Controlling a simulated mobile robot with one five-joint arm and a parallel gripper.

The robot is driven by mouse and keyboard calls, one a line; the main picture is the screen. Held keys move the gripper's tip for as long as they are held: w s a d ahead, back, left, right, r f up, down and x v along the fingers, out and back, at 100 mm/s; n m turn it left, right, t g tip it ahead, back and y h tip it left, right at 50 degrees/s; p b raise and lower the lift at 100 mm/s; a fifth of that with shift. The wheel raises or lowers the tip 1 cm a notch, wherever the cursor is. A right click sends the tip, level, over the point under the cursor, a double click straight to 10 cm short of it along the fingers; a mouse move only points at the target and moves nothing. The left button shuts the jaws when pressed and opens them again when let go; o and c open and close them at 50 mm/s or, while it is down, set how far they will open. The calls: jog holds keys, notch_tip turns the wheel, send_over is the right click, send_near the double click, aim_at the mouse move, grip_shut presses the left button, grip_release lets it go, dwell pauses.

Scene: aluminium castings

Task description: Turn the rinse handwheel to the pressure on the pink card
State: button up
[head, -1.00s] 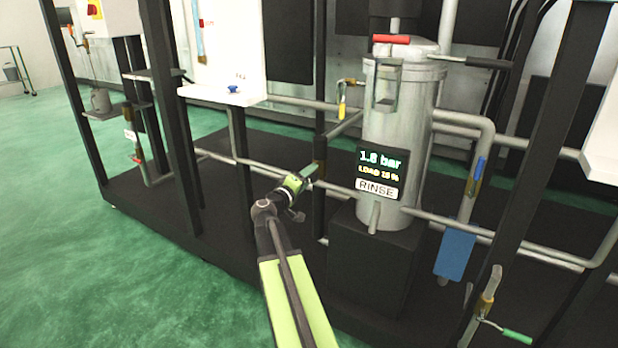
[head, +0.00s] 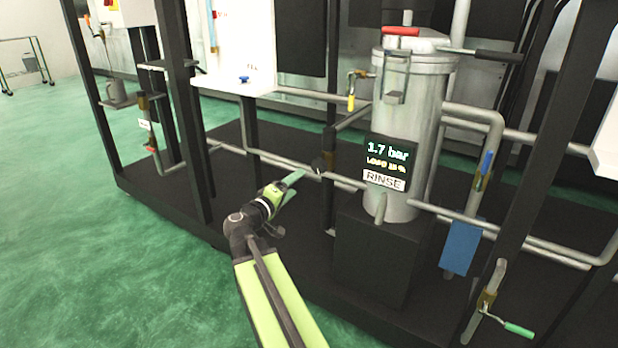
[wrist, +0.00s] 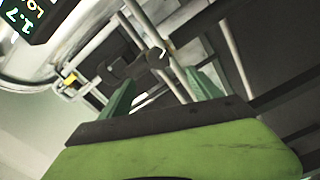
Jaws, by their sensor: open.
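The rinse display (head: 387,165) on the steel vessel reads 1.7 bar above a RINSE label; it shows partly in the wrist view (wrist: 32,18). A small dark round part (head: 318,166), which looks like the handwheel, sits on the pipe left of the display. In the wrist view a dark knob-like part (wrist: 128,68), probably the same one, lies beyond the fingertips. My gripper (head: 297,178) is open, its green fingers apart and empty in the wrist view (wrist: 165,82), a little short of that part. I cannot make out a pink card.
Pipes (head: 275,160) run low across the black skid. Dark uprights (head: 188,130) stand in front. A blue plate (head: 460,248) and a green-handled crank (head: 518,329) are at the right. Green floor (head: 110,270) is open at the left.

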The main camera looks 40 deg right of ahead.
jog(key=shift+v, duration=1.95)
jog(key=shift+d, duration=0.1)
